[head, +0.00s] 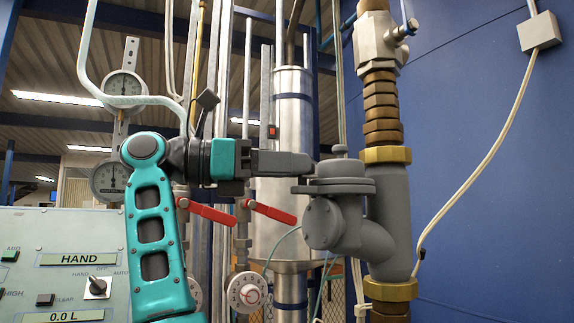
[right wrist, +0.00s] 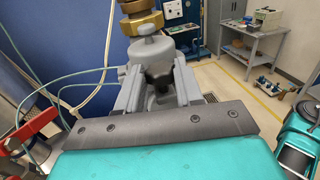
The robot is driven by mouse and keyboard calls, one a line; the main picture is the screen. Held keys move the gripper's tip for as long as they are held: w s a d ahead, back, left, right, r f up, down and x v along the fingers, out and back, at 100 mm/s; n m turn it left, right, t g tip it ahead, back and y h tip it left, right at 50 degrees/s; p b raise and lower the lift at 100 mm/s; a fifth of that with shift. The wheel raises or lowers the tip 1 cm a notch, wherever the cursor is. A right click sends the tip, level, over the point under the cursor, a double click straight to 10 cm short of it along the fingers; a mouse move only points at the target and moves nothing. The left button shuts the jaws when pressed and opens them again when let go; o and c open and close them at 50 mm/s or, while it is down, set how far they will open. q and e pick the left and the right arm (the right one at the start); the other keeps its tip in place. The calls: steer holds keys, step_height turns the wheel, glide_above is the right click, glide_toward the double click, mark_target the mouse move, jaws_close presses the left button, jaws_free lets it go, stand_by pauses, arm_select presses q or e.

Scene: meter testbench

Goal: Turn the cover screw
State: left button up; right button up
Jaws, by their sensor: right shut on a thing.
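The grey cast meter body (head: 346,215) is mounted on the vertical pipe in the head view, with a flanged cover (head: 337,184) on top and a small knob (head: 340,152) above it. My right gripper (head: 306,164) reaches in from the left, level, with its fingertips at the left edge of the cover. In the right wrist view its two grey fingers (right wrist: 157,88) close around a dark piece at the cover's near side, which looks like the cover screw (right wrist: 158,78). The fingers largely hide this piece. The knob (right wrist: 146,32) stands clear above the fingers. My left gripper is not in view.
Brass fittings (head: 386,155) and the pipe stand right beside the body. Red valve levers (head: 270,212) lie below my right gripper, and a steel cylinder (head: 291,130) is behind it. A control panel (head: 60,270) is at lower left. A blue wall (head: 480,150) is at right.

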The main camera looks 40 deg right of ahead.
stand_by(0.5)
steer(key=o, duration=1)
steer(key=shift+o, duration=0.2)
steer(key=shift+w, duration=0.1)
steer(key=v, duration=0.7)
steer(key=shift+a, duration=0.2)
